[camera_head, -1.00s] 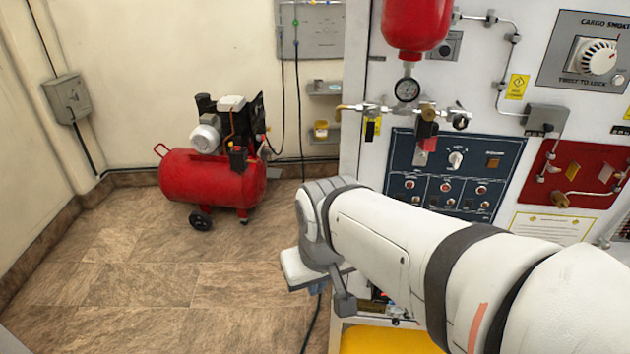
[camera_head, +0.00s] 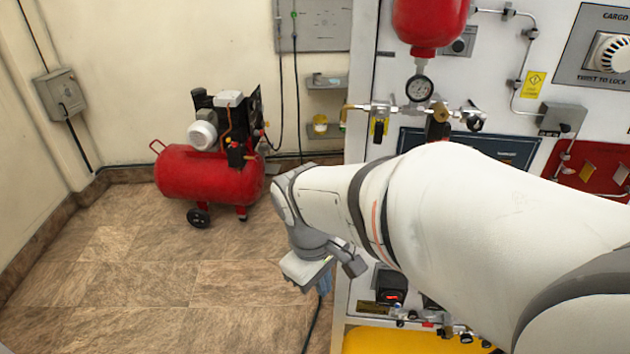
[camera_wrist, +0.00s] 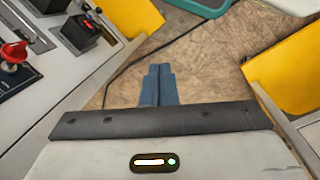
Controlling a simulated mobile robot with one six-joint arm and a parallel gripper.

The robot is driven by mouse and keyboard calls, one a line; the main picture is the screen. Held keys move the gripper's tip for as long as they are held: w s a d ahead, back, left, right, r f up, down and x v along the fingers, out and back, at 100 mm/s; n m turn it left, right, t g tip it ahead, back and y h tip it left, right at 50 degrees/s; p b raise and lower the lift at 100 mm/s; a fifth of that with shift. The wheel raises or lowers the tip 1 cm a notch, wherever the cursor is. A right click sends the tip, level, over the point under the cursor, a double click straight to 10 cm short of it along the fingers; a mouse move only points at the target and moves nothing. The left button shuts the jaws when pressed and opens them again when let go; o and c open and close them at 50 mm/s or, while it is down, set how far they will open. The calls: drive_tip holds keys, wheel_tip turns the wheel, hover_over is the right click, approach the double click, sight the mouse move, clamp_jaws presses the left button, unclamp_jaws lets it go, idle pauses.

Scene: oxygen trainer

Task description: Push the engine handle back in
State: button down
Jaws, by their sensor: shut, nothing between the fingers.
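My gripper (camera_wrist: 156,74) shows in the wrist view as two blue-grey fingers, side by side and shut with nothing between them, over the brown floor. In the head view my gripper (camera_head: 322,285) hangs at the end of my arm, in front of the left end of the white panel, partly hidden by my wrist. A red knob-like handle (camera_wrist: 14,52) stands out from a dark plate at the left edge of the wrist view, well apart from the fingers. I cannot tell for sure whether it is the engine handle. No clearly marked engine handle shows in the head view, where my arm covers much of the panel.
The white trainer panel (camera_head: 362,300) stands on the right, with a gauge (camera_head: 419,88) and pipes. Black boxes (camera_wrist: 80,34) sit on it in the wrist view. Yellow parts (camera_wrist: 285,70) flank the fingers. A red compressor (camera_head: 205,175) stands farther back. The floor at left is clear.

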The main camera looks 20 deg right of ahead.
drive_tip(key=w+d+f+n+g+h, duration=0.2)
drive_tip(key=w+d+f+n+h, duration=0.2)
drive_tip(key=n, duration=1)
drive_tip(key=w+d+f+n+g+h, duration=0.3)
drive_tip(key=d+n+h, duration=0.2)
drive_tip(key=n+h, duration=0.6)
drive_tip(key=n, duration=0.2)
drive_tip(key=shift+w+f+n+h, duration=0.3)
drive_tip(key=shift+w+f+n, duration=0.05)
drive_tip(key=shift+w+n, duration=0.05)
drive_tip(key=shift+d, duration=0.2)
drive_tip(key=d, duration=1.1)
drive_tip(key=shift+w+d+p, duration=0.2)
drive_tip(key=shift+p, duration=0.1)
